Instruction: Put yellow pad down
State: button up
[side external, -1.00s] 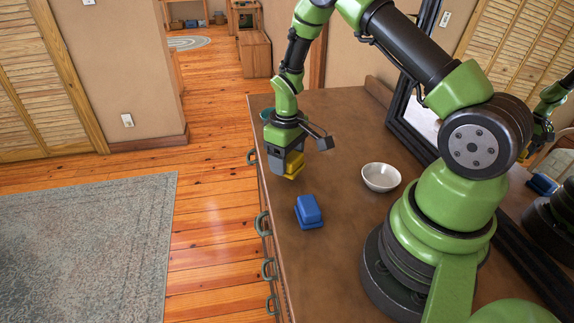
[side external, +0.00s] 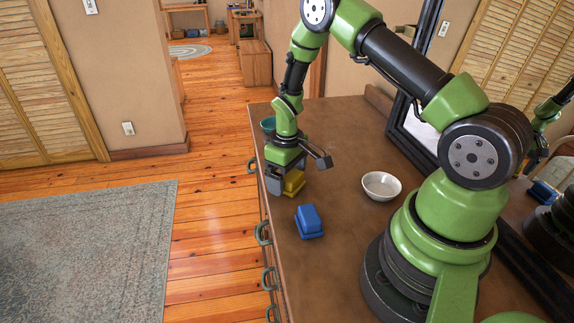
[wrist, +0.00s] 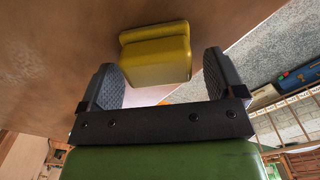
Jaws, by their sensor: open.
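The yellow pad (side external: 294,183) is on the brown dresser top (side external: 345,240) near its left edge, just right of my gripper (side external: 273,183) in the side view. It has a stepped shape, and my gripper hides part of it there. In the wrist view the yellow pad (wrist: 155,58) lies ahead of the gap between my two dark fingers (wrist: 162,80), with space on both sides. My gripper is open and low, and neither finger touches the pad there.
A blue stepped block (side external: 309,222) sits nearer the camera. A white bowl (side external: 381,186) stands to the right, and a teal bowl (side external: 268,124) behind my gripper. A black-framed mirror (side external: 412,100) stands along the right. The dresser's left edge is close to my gripper.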

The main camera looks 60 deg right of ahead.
jog(key=s+a+r+m+t, duration=0.1)
jog(key=s+a+r, duration=0.1)
jog(key=r, duration=0.7)
jog(key=s+a+r+t, duration=0.1)
jog(key=s+a+r, duration=0.1)
jog(key=r, duration=0.6)
jog(key=s+a+r+m+t, duration=0.1)
jog(key=a+r, duration=0.2)
jog(key=r, duration=0.6)
jog(key=s+a+r+m+t+y, duration=0.1)
jog(key=s+a+r+t, duration=0.1)
jog(key=s, duration=0.4)
jog(key=s+a+r+m+t+y, duration=0.1)
jog(key=s+a+r+t, duration=0.1)
jog(key=s, duration=0.4)
jog(key=shift+a+r, duration=0.15)
jog(key=shift+a, duration=0.6)
jog(key=shift+o, duration=0.5)
jog(key=shift+d, duration=0.1)
